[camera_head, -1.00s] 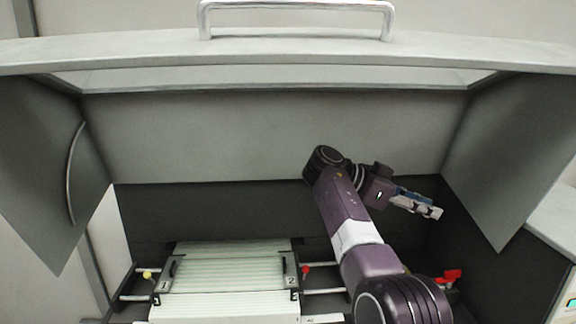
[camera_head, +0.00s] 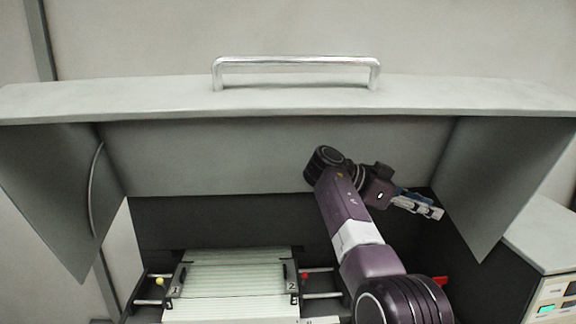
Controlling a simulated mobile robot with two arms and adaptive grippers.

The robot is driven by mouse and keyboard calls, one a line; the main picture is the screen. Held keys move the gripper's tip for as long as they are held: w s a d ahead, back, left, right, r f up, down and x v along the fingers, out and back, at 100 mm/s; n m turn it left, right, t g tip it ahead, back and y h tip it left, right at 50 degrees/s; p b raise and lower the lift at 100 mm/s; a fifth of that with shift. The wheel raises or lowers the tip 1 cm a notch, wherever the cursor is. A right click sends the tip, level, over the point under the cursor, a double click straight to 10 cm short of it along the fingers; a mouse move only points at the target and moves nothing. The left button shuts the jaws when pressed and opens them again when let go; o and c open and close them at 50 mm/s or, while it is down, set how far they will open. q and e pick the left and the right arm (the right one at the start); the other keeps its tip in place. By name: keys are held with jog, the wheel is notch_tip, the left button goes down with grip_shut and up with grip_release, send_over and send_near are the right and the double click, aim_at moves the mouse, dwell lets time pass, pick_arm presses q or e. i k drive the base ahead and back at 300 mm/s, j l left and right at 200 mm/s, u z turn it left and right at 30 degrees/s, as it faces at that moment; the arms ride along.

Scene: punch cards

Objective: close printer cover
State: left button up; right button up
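The grey printer cover (camera_head: 270,158) is raised and open above the printer. Its silver bar handle (camera_head: 296,62) sits on the top front edge. Below it, the printer's dark interior shows a stack of pale striped paper (camera_head: 230,280) between two black clamps marked 1 and 2. My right gripper (camera_head: 430,211) is under the open cover, in front of its inner right side, apart from the handle and pointing right. Its fingers are seen from the side, so their opening is unclear. My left gripper is out of view.
A control panel with a green lit button (camera_head: 546,309) is at the lower right. A yellow knob (camera_head: 160,281) and a red knob (camera_head: 304,275) sit beside the paper. A curved metal stay (camera_head: 95,190) is on the cover's left side panel.

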aim_at(71, 152)
jog(key=k, duration=0.85)
